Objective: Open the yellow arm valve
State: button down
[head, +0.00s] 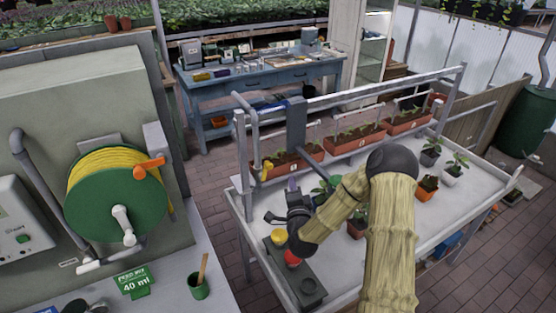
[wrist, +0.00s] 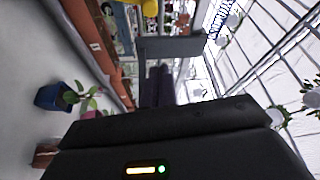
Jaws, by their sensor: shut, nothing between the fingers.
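A small yellow valve part (head: 267,168) shows on the grey pipe frame at the near left end of the planters. A yellow shape (wrist: 150,8) at the top edge of the wrist view looks like the same part, cut off by the frame. My gripper (head: 272,217) is dark, below the yellow part and apart from it, over the near left corner of the white table. In the wrist view its fingers (wrist: 160,85) are together, with nothing held. The valve's arm angle is too small to tell.
A grey box with yellow (head: 279,238) and red knobs sits below my gripper. Orange planters (head: 350,142) line the frame. A grey upright bar (head: 297,125) stands close behind my gripper. Small potted plants (head: 453,168) stand on the table. A hose reel (head: 115,205) is at left.

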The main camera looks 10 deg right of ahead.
aim_at(266, 172)
jog(key=shift+w, duration=0.1)
jog(key=w+r+p, duration=0.1)
jog(key=w+p, duration=0.4)
jog(key=w, duration=0.5)
jog(key=a+p, duration=0.1)
jog(key=s+a+f+p, duration=0.1)
jog(key=a, duration=0.1)
jog(key=shift+s+f, duration=0.1)
jog(key=shift+s, duration=0.1)
jog(key=shift+w, duration=0.15)
